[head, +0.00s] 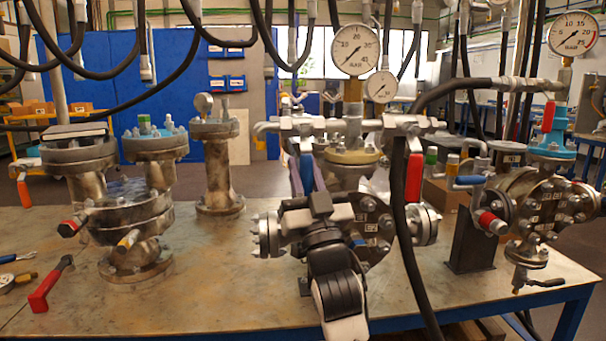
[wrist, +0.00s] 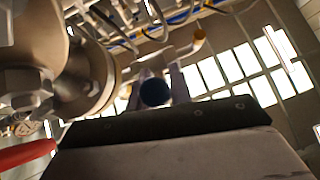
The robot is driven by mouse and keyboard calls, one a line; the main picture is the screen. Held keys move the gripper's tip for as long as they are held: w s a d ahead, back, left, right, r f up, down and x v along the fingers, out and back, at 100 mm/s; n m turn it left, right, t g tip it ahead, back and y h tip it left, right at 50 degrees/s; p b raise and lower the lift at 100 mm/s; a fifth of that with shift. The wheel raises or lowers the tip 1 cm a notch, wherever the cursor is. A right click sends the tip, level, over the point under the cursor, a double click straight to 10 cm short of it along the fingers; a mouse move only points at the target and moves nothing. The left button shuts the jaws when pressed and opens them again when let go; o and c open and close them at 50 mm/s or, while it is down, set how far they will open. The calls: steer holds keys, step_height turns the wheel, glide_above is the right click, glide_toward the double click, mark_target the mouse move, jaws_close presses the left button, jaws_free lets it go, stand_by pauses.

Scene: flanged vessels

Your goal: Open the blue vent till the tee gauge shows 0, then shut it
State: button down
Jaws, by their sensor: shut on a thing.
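My gripper (head: 306,165) points upward at the central vessel (head: 350,172), seen past my black and white wrist. In the wrist view its fingers (wrist: 157,88) are closed on both sides of a blue round-ended piece (wrist: 155,93), seemingly the blue vent handle. In the head view the handle is mostly hidden between the fingers. A large white gauge (head: 353,50) stands on a brass stem above the central vessel. Its needle appears to point to the lower left, but I cannot read the value surely. A smaller gauge (head: 381,87) sits beside it.
A red lever (head: 413,180) and a hanging black hose are right of my gripper. Flanged vessels (head: 133,205) stand left. A red-handled tool (head: 50,285) lies on the bench (head: 220,290).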

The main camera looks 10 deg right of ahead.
steer(key=shift+d, duration=0.1)
steer(key=c, duration=1.3)
jaws_free()
steer(key=shift+w, duration=0.1)
steer(key=shift+o, duration=0.2)
steer(key=b+v, duration=0.5)
steer(key=v, duration=0.9)
steer(key=shift+r, duration=0.1)
